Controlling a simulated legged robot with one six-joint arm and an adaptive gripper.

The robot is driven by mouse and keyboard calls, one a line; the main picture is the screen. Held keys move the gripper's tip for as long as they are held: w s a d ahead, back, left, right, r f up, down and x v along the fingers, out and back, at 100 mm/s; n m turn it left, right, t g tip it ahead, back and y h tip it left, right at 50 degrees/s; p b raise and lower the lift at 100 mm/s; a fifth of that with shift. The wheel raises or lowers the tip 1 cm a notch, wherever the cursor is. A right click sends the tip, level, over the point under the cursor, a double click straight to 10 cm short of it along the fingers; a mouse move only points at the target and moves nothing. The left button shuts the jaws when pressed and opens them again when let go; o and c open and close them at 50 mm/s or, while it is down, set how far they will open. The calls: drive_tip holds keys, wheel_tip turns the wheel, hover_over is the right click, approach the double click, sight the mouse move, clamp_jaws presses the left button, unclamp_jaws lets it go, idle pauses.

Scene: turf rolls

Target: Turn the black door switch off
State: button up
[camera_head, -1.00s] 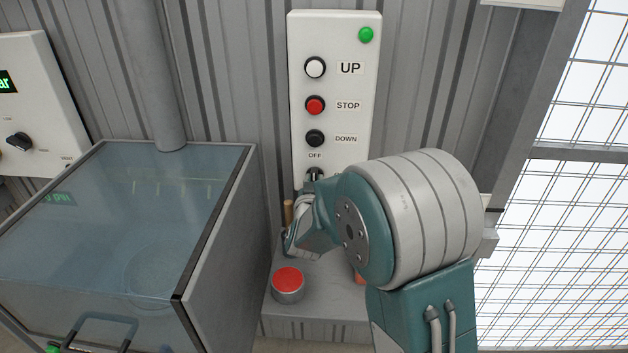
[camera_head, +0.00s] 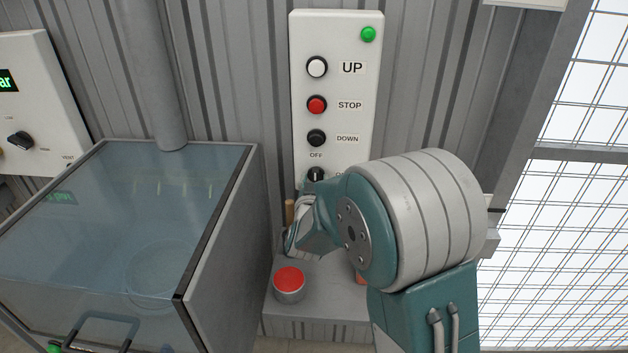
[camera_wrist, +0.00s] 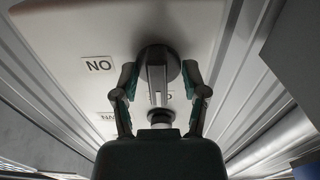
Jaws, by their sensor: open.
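The black door switch (camera_head: 316,175) is a round knob low on the white control panel (camera_head: 362,100), under its OFF label. Its lower part is hidden by my arm in the head view. In the wrist view the switch (camera_wrist: 158,75) has a raised grip bar that runs roughly up and down the picture, toward a partly hidden label. My gripper (camera_wrist: 159,75) is open, with one finger on each side of the switch. Gaps show between the fingers and the bar. An upside-down ON label (camera_wrist: 98,65) is beside the switch.
White UP (camera_head: 317,67), red STOP (camera_head: 317,104) and black DOWN (camera_head: 317,138) buttons sit above the switch. A green lamp (camera_head: 368,34) is at the panel's top. A red button (camera_head: 289,280) is below. A glass-topped cabinet (camera_head: 215,250) stands left; a mesh door (camera_head: 580,230) is right.

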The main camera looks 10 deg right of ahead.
drive_tip(key=v, duration=1.1)
drive_tip(key=shift+s+a, duration=0.2)
drive_tip(key=shift+s, duration=0.05)
drive_tip(key=shift+f, duration=0.1)
drive_tip(key=s+d+r+n+g+y, duration=0.1)
drive_tip(key=s+g, duration=0.5)
drive_tip(key=s, duration=0.6)
drive_tip(key=s+d+r+n+g+y, duration=0.1)
drive_tip(key=s+d+r+g+y, duration=0.2)
drive_tip(key=s, duration=1)
drive_tip(key=d+r+g, duration=0.1)
drive_tip(key=d+g, duration=0.1)
drive_tip(key=shift+d+n+g+y, duration=0.2)
drive_tip(key=shift+n+g+y, duration=0.1)
drive_tip(key=shift+n+g, duration=0.1)
